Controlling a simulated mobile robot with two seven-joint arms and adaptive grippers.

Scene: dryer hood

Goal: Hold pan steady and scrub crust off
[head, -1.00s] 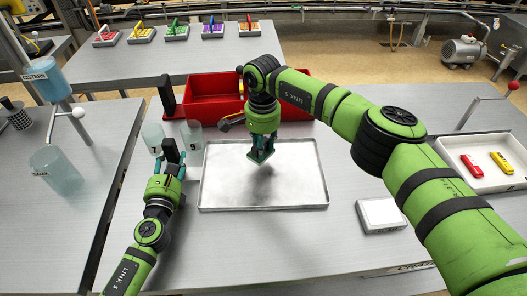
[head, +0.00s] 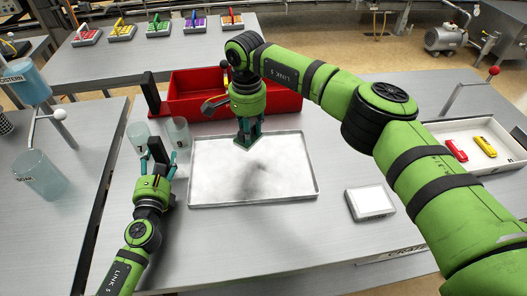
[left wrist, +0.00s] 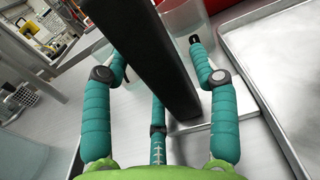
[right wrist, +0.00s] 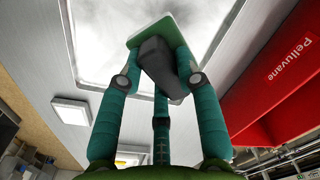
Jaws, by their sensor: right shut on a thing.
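The pan (head: 222,204) is a shallow metal tray in the middle of the table, its floor mottled white and grey with a dark smudge. My right gripper (head: 247,126) is shut on a scrubber with a dark handle (right wrist: 160,62) and green pad (right wrist: 183,30). The pad is over the pan's far part; I cannot tell whether it touches. My left gripper (head: 157,165) is at the pan's left side, its fingers open around an upright black post (left wrist: 165,60). A metal plate (left wrist: 190,130) at the post's foot lies beside the pan's rim.
Two clear beakers (head: 139,136) (head: 178,133) stand behind my left gripper. A red bin (head: 277,103) stands behind the pan. A white block (head: 370,202) lies right of the pan, and a white tray (head: 483,165) with red and yellow items is farther right.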

